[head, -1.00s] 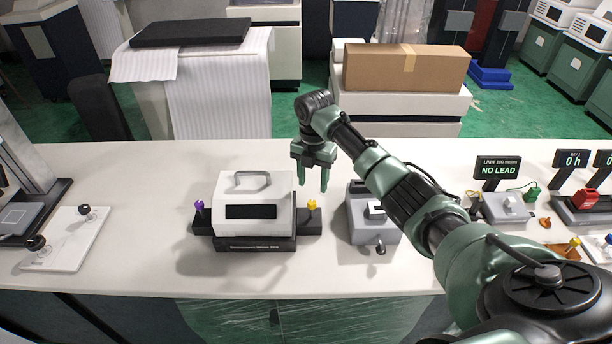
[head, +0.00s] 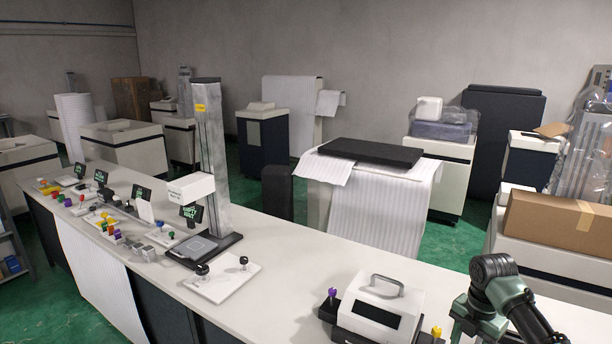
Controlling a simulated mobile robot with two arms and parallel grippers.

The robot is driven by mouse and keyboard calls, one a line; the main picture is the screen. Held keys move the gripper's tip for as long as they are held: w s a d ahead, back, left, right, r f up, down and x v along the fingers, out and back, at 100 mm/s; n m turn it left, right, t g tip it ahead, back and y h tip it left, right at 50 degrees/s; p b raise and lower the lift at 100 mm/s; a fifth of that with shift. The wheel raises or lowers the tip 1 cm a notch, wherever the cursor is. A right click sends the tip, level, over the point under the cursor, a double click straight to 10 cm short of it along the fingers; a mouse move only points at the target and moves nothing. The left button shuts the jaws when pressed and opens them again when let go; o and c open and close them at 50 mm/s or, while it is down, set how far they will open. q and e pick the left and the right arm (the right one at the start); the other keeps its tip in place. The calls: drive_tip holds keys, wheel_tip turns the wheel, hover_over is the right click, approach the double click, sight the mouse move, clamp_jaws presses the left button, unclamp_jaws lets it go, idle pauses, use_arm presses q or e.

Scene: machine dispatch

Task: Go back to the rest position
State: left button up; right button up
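My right arm comes in at the lower right corner of the head view, with its wrist raised over the right part of the workbench (head: 285,256). Its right gripper (head: 474,328) is at the bottom edge, just right of a white machine with a grey handle (head: 378,308). The fingertips are cut off by the frame, so I cannot tell whether it is open or shut. My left gripper and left arm are not in view.
A tall column press (head: 209,150) stands on the bench, beside a white plate with two black knobs (head: 222,279). Several small coloured parts and dark display signs line the bench's left end. A cardboard box (head: 548,219) sits behind the bench at right.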

drive_tip(key=s+a+f+m+t, duration=0.1)
drive_tip(key=s+a+f+m, duration=0.7)
drive_tip(key=s+a+f, duration=0.65)
drive_tip(key=s+a+r+m+t, duration=0.1)
drive_tip(key=s+r+m, duration=0.3)
drive_tip(key=s+m, duration=0.5)
drive_tip(key=s+a+r+m+t, duration=0.2)
drive_tip(key=s+r+m, duration=0.3)
drive_tip(key=s, duration=0.6)
wheel_tip(320, 180, down, 33)
drive_tip(key=s+g+b, duration=0.2)
drive_tip(key=b, duration=0.3)
use_arm(q)
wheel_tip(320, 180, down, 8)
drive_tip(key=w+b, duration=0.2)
drive_tip(key=b, duration=0.1)
use_arm(e)
drive_tip(key=s+d+f+g, duration=0.1)
drive_tip(key=s+d+f, duration=0.2)
drive_tip(key=s+f, duration=1.3)
wheel_tip(320, 180, down, 2)
drive_tip(key=shift+s+d+f, duration=0.2)
drive_tip(key=shift+s+f, duration=0.05)
drive_tip(key=shift+s, duration=0.05)
